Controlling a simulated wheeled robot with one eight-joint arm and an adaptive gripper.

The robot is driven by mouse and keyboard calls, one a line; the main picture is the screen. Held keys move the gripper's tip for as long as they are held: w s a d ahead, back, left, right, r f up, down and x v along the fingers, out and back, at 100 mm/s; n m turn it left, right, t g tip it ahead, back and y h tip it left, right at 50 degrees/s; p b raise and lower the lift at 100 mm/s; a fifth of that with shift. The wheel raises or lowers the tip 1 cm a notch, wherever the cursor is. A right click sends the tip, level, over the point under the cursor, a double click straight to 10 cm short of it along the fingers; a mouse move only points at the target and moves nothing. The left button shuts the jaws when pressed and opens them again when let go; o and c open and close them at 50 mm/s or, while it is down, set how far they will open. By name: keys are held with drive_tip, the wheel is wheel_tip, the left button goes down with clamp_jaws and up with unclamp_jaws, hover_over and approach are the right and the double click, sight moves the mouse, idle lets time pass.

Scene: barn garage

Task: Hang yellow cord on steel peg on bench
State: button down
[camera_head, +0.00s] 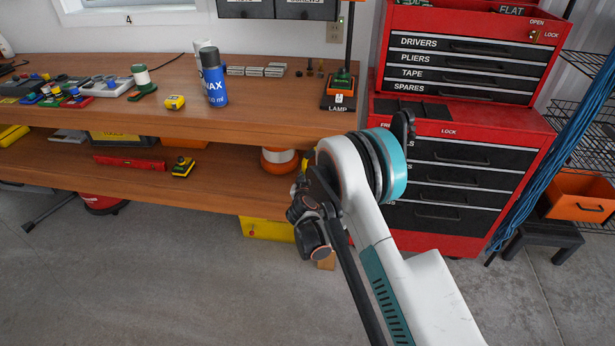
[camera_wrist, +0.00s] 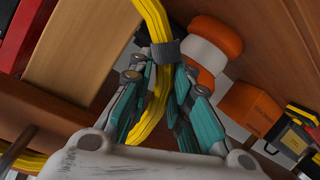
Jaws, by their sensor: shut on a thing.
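The yellow cord (camera_wrist: 155,20) is a bundle with a dark grey strap around it in the wrist view. My gripper (camera_wrist: 167,72) is shut on the cord at the strap, its teal fingers on both sides. The cord runs up past the fingertips and back down between the fingers. More yellow cord (camera_wrist: 28,162) shows at the lower left, by a dark rod (camera_wrist: 18,147); I cannot tell whether this rod is the steel peg. In the head view my arm hides most of the gripper and cord, in front of the wooden bench (camera_head: 270,112). No peg is clearly seen there.
A red tool chest (camera_head: 525,150) stands right of the bench. The floor in front is clear.

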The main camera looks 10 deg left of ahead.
idle(0.4)
drive_tip(key=c, duration=1.4)
unclamp_jaws()
